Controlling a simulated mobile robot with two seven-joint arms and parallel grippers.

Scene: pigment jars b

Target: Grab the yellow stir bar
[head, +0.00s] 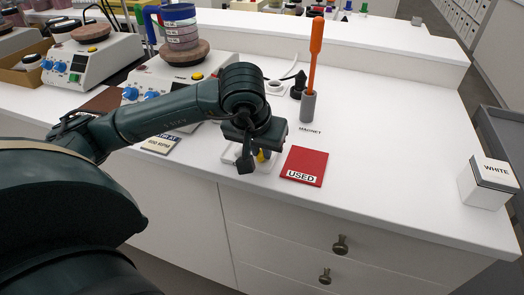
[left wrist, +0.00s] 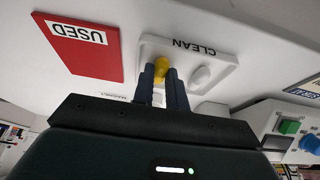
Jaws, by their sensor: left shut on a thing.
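The yellow stir bar (left wrist: 161,66) sits at the white tray marked CLEAN (left wrist: 208,50), between the fingertips of my left gripper (left wrist: 164,80), which is shut on it. In the head view my left gripper (head: 254,160) points down over the tray (head: 231,155), and a little yellow of the bar (head: 262,156) shows beside the fingers. I cannot tell whether the bar still touches the tray. A white stir bar (left wrist: 201,76) lies in the same tray beside the gripper. My right gripper does not show.
A red mat marked USED (head: 305,166) lies right of the tray. An orange rod stands in a grey holder (head: 308,106) behind. Stirrers (head: 95,58) stand at the left, and a white box (head: 487,183) at the right. The counter between mat and box is clear.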

